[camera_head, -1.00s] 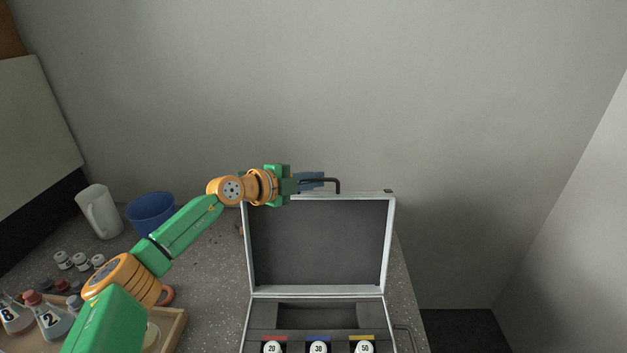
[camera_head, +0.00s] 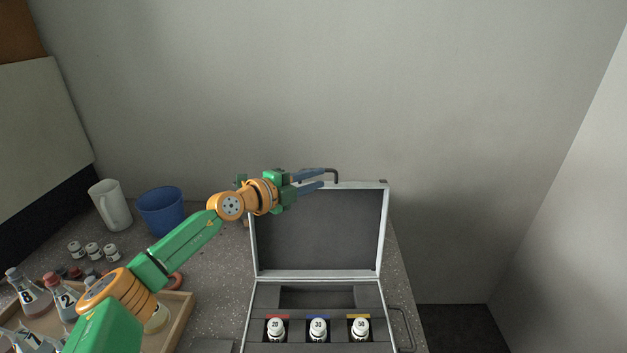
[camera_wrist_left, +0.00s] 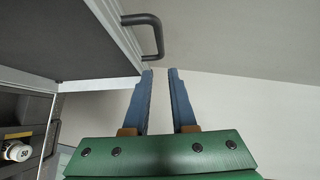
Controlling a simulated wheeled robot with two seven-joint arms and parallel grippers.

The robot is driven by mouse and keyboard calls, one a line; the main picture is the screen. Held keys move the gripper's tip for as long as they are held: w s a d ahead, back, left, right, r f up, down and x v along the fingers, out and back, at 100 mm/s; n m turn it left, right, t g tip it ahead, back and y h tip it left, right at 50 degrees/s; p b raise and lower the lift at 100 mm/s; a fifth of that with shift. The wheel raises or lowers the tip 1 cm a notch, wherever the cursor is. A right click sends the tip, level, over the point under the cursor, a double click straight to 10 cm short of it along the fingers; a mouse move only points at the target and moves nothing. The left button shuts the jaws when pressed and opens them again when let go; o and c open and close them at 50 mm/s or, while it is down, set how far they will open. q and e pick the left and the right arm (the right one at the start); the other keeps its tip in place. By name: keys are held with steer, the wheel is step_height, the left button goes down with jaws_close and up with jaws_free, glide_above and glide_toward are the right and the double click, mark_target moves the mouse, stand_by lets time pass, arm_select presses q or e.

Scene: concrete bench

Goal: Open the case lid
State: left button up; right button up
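The silver-edged case lid (camera_head: 318,228) stands upright, open, behind the case base (camera_head: 250,315), with its dark lining showing. A dark bent handle (camera_head: 334,174) sits at the lid's top edge; it also shows in the left wrist view (camera_wrist_left: 155,36). My left gripper (camera_head: 322,178) is at the lid's top edge beside this handle. Its blue fingers are apart with nothing between them, as the left wrist view (camera_wrist_left: 160,74) shows. The handle lies just beyond the fingertips there. My right gripper is not in view.
Three white-capped bottles (camera_head: 318,328) stand in the case base. A second handle (camera_head: 408,328) is on its right side. A wall stands behind.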

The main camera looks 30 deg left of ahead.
arm_select(q)
steer(key=b+v, duration=0.2)
steer(key=v, duration=0.5)
steer(key=shift+b, duration=0.3)
